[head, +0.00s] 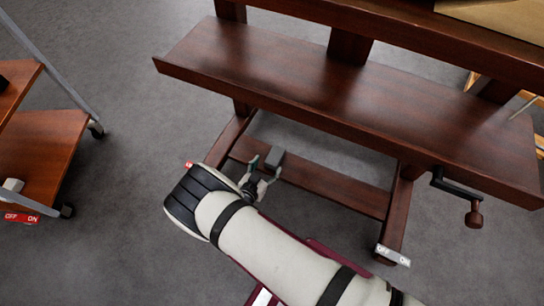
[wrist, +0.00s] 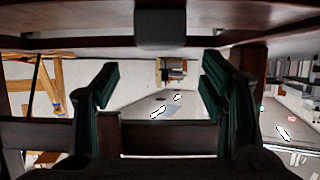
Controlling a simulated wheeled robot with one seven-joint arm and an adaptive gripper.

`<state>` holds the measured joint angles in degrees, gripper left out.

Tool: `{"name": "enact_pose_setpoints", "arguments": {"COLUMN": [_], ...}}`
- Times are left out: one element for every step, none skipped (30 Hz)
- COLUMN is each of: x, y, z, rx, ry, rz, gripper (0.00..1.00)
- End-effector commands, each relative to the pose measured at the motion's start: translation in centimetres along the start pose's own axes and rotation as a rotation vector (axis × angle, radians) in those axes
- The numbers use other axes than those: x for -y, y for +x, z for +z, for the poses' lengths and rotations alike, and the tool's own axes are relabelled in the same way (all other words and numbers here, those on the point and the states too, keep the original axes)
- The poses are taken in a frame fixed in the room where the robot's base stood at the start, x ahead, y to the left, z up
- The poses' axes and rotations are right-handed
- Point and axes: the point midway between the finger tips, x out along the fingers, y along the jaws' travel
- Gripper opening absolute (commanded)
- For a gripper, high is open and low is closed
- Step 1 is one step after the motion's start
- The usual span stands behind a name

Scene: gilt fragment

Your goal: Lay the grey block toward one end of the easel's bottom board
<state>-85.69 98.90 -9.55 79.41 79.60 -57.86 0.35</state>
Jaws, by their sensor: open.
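The easel's low bottom board (head: 335,188) runs between the easel's feet, under the wide upper shelf. The small grey block (head: 275,158) shows at the left part of that board, apparently resting on it. My gripper (head: 263,173) is open just in front of the block in the head view. In the wrist view the block (wrist: 161,29) is at top centre, against a brown board, and my gripper's two dark fingers (wrist: 158,80) stand wide apart below it. Nothing is between the fingers. Whether a fingertip touches the block I cannot tell.
The easel's wide shelf (head: 300,85) overhangs the bottom board. A crank handle (head: 473,215) sticks out at its right. A wooden cart (head: 40,150) stands at the left. Grey floor between cart and easel is clear.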

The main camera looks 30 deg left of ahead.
Motion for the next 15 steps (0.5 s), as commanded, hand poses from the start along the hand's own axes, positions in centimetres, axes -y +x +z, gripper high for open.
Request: {"name": "enact_pose_setpoints", "arguments": {"x": [0.0, 0.0, 0.0, 0.0, 0.1, 0.1, 0.0, 0.0, 0.0, 0.0, 0.0, 0.0, 0.0, 0.0, 0.0], "y": [-1.0, -1.5, -2.0, -2.4, -2.7, -3.0, -3.2, -3.4, -3.6, -3.6, -3.7, -3.8, -3.8, -3.8, -3.8], "z": [-0.2, -0.2, -0.2, -0.2, -0.1, -0.1, -0.1, -0.1, -0.1, -0.1, -0.1, 0.0, 0.0, 0.0, 0.0], "rx": [0.001, 0.001, 0.000, 0.000, 0.001, 0.001, 0.000, 0.000, 0.000, 0.000, -0.001, -0.001, -0.001, -0.001, -0.001], "ry": [-0.001, -0.001, -0.001, 0.000, 0.000, 0.000, 0.000, 0.000, -0.001, -0.001, -0.001, -0.001, -0.001, 0.000, 0.000], "rz": [-0.001, 0.000, 0.000, 0.000, 0.000, 0.000, 0.000, 0.000, 0.000, 0.000, 0.000, 0.000, 0.000, 0.000, 0.000], "gripper": [0.65, 0.65, 0.65, 0.65, 0.65, 0.65, 0.65, 0.65, 0.65, 0.65, 0.65, 0.65, 0.65, 0.65, 0.65]}}
